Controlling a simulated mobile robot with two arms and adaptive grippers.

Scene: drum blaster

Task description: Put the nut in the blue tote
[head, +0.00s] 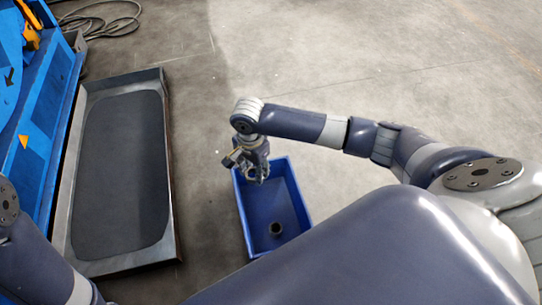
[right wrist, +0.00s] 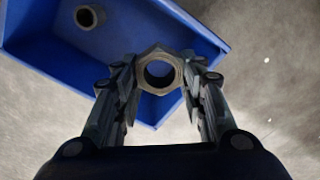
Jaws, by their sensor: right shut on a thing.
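My right gripper (head: 256,172) is shut on a hexagonal metal nut (right wrist: 160,91), held between its two fingertips with the hole facing the wrist camera. In the head view the held nut is small and hard to make out among the fingers. The gripper hangs over the far part of the blue tote (head: 245,218). In the right wrist view the tote (right wrist: 205,36) lies below and behind the nut, which overlaps its near wall and corner. My left gripper is out of view; only part of that arm shows at lower left.
Another dark round nut-like piece (head: 275,229) lies on the tote floor; it also shows in the right wrist view (right wrist: 88,17). A grey metal tray (head: 161,160) with a dark inset and a blue machine (head: 40,130) stand at left. Concrete floor at right is clear.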

